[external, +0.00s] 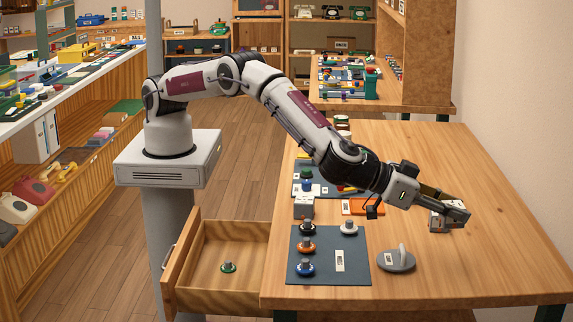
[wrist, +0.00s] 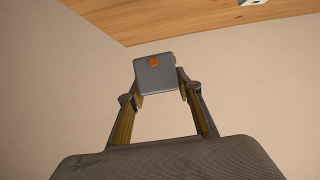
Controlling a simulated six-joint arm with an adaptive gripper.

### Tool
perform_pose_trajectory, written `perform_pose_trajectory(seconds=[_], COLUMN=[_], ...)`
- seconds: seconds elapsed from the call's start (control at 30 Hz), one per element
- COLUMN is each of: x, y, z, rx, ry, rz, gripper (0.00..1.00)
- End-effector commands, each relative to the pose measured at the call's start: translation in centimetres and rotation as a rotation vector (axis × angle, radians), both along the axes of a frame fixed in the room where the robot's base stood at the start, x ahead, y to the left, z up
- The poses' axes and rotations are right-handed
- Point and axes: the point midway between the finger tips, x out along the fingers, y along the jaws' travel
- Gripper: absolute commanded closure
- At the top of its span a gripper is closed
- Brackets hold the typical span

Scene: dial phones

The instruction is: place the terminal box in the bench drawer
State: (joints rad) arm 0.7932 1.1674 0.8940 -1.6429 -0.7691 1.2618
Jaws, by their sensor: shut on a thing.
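The terminal box appears as a small grey box with an orange dot (wrist: 155,76) between the fingertips in the wrist view. It also shows at the gripper's end over the right of the bench in the external view (external: 447,224), partly covered by the fingers. My gripper (external: 459,212) is shut on it. It also shows in the wrist view (wrist: 158,88), with a finger on each side of the box. The bench drawer (external: 238,283) is pulled open at the front left, well to the left of my gripper. A green-ringed knob (external: 228,267) lies inside it.
A dark mat (external: 319,270) with several knobs lies beside the drawer. A grey round piece with an upright handle (external: 396,261) stands right of it. Another grey box (external: 304,208) and an orange tray (external: 362,207) are behind. The bench's right side is mostly clear.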

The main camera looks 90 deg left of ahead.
Motion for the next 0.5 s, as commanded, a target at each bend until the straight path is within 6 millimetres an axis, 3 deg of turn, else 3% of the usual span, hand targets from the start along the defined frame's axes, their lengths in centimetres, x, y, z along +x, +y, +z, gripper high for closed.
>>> perform_pose_trajectory(seconds=[0.27, 0.5], x=[0.0, 0.6], y=[0.0, 1.9], z=[4.3, 6.3], rx=[-0.005, -0.002], ry=[-0.003, -0.002], rz=[0.001, -0.009], gripper=[0.92, 0.92])
